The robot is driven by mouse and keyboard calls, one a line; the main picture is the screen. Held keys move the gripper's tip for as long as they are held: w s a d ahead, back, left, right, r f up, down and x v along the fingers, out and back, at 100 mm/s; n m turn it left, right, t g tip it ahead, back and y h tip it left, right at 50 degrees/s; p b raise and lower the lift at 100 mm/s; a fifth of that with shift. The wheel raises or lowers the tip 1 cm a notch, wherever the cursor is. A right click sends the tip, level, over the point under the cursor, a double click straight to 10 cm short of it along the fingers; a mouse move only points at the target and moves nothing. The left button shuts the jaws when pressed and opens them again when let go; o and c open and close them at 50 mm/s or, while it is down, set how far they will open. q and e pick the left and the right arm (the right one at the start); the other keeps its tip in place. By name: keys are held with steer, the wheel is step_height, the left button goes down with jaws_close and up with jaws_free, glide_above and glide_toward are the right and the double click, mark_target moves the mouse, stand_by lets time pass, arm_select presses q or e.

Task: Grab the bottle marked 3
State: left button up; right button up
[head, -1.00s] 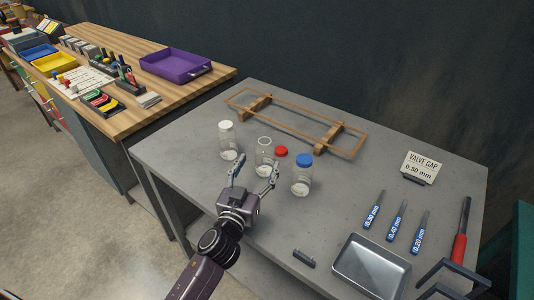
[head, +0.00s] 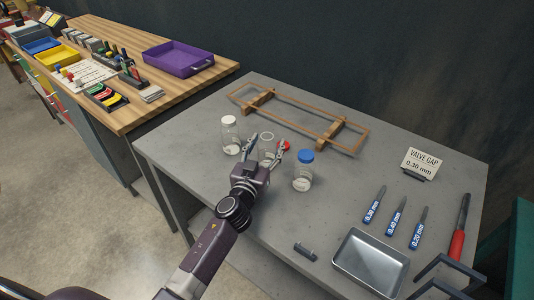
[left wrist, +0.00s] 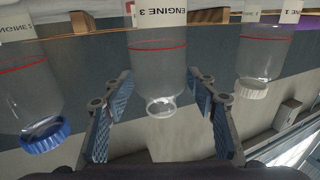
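The bottle marked ENGINE 3 (left wrist: 158,75) is clear, has a red line and no cap, and stands between the other two bottles. It also shows in the head view (head: 267,141). My left gripper (head: 267,150) is open, with one finger on each side of this bottle. In the left wrist view, which looks upside down, gaps show between the bottle and both fingers (left wrist: 163,112). A white-capped bottle (head: 230,135) stands to the left and a blue-capped bottle (head: 303,172) to the right in the head view.
A red cap (head: 284,145) lies behind the middle bottle, partly hidden. A wooden rack (head: 330,132) lies at the back of the grey table (head: 200,165). Blue-handled gauges (head: 396,217), a metal tray (head: 370,263) and a VALVE GAP sign (head: 421,163) are on the right.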

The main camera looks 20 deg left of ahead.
arm_select(q)
steer(key=c, duration=0.8)
steer(key=shift+c, duration=0.5)
steer(key=shift+r, duration=0.1)
